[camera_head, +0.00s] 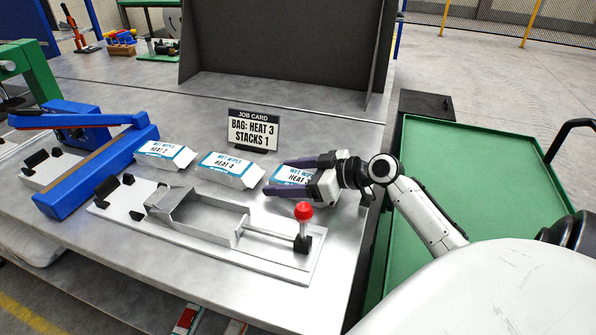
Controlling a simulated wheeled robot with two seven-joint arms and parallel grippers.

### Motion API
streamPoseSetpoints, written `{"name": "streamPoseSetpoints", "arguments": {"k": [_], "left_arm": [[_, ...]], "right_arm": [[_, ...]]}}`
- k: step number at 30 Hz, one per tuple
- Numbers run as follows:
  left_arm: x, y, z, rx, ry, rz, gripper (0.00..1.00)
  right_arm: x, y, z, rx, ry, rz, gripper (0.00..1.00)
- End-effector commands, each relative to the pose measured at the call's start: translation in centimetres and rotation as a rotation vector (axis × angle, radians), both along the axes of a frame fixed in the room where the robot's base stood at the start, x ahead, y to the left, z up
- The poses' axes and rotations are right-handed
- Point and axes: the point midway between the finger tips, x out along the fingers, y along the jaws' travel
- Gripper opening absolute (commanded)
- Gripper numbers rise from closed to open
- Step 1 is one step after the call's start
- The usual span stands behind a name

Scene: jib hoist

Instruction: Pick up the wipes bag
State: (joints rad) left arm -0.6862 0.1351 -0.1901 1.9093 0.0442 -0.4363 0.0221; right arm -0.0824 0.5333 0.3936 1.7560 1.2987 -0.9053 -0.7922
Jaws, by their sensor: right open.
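Three white and blue wet wipes bags lie in a row on the steel bench. The left bag (165,154) reads HEAT 2 and the middle bag (229,170) reads HEAT 4. The right bag (291,174) reads HEAT, its number hidden by my right gripper (277,176). That gripper is open, its two dark fingers pointing left, one along the far side of the right bag and one along its near side. I cannot tell whether they touch it. The job card (253,130) behind reads BAG: HEAT 3, STACKS 1. My left gripper is out of view.
A metal fixture with a red-knobbed lever (304,212) stands just in front of the bags. A blue sealer (95,165) is at left. A dark panelled booth (285,45) stands behind. A green-topped cart (470,190) is at right.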

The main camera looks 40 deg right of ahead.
Motion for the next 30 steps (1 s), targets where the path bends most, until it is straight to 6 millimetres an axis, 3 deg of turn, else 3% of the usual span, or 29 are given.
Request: {"name": "streamPoseSetpoints", "arguments": {"k": [5,13,23,30], "left_arm": [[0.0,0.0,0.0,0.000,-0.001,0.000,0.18],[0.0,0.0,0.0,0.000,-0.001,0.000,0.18],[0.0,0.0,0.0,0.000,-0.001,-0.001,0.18],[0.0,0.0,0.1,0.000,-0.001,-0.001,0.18]], "right_arm": [[0.0,0.0,-0.1,0.000,0.001,0.000,0.72],[0.0,0.0,0.0,0.000,0.001,0.000,0.29],[0.0,-0.1,0.8,-0.002,-0.002,0.000,0.29],[0.0,0.0,5.3,-0.006,-0.005,0.002,0.29]]}}
